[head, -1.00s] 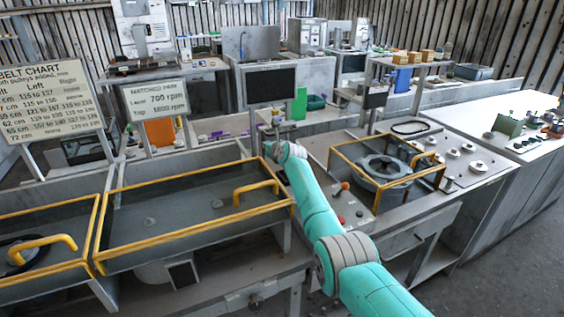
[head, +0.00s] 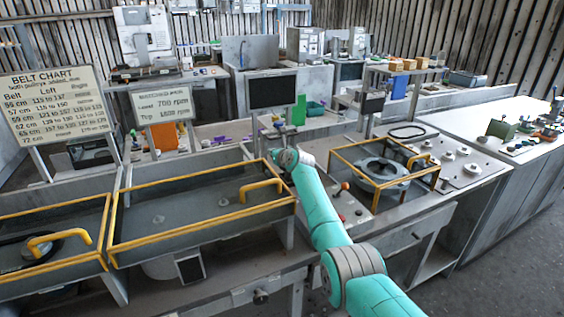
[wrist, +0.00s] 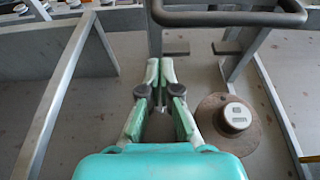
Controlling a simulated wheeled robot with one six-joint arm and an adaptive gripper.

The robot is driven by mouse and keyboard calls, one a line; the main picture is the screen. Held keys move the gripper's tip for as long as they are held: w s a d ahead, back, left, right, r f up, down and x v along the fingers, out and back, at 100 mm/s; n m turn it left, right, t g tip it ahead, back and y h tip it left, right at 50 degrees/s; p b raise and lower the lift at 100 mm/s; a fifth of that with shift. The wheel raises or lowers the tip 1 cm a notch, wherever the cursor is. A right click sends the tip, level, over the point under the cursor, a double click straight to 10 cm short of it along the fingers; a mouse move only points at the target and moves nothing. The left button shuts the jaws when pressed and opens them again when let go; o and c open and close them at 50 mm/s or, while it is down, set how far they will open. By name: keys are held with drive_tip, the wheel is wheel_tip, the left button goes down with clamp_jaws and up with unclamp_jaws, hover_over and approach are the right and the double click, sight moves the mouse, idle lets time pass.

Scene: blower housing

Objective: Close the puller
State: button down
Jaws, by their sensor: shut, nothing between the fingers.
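I cannot tell for certain which part is the puller. In the wrist view, my gripper (wrist: 158,72) is shut and empty, its fingertips together. A thick dark bar handle (wrist: 228,17) on two grey posts stands ahead and to the right of the fingertips, apart from them as far as I can see. A brown disc with a pale round knob (wrist: 234,115) lies to the right of the fingers. In the head view, the end of my arm (head: 285,157) is at the right end of the yellow-edged tray guard, and its fingers are not clear.
Yellow-edged guards cover the left bay (head: 45,240) and the middle bay (head: 170,222). A yellow cage (head: 425,180) surrounds a round housing (head: 380,170) on the right. A red-tipped lever (head: 344,187) stands close to my arm. A black screen (head: 271,88) rises behind it.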

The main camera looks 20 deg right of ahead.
drive_tip(key=v, duration=0.9)
drive_tip(key=shift+s, duration=0.25)
drive_tip(key=shift+f, duration=0.1)
